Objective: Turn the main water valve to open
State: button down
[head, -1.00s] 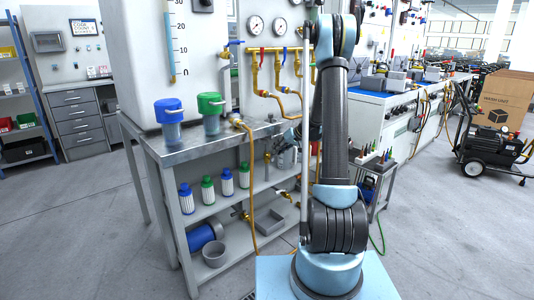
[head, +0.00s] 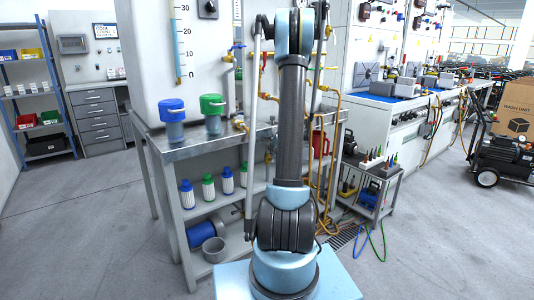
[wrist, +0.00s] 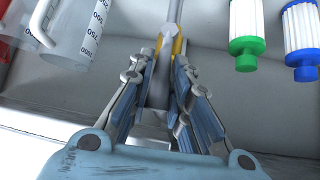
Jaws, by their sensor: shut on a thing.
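My gripper (wrist: 162,62) shows in the wrist view with its fingers closed in from both sides on a slim grey part with yellow beside it (wrist: 158,88). I cannot tell whether this part belongs to the main water valve. In the head view my upright arm hides most of the pipe panel, and I cannot make out the gripper clearly. A blue-lever valve (head: 237,46) sits on the pipe beside the white tank. None is marked as the main valve.
The metal bench (head: 182,150) carries blue-capped (head: 172,109) and green-capped (head: 212,105) filter housings. Small filters stand on its shelf. In the wrist view a measuring jug (wrist: 82,30) is upper left, with green-capped (wrist: 246,50) and blue-capped (wrist: 304,60) filters upper right. A tool cart (head: 370,180) stands right.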

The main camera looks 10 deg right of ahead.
jog(key=shift+s+f, duration=0.1)
dwell(0.3)
jog(key=c, duration=1.5)
grip_release()
jog(key=shift+o, duration=0.2)
jog(key=v, duration=1.1)
jog(key=shift+s+r, duration=0.3)
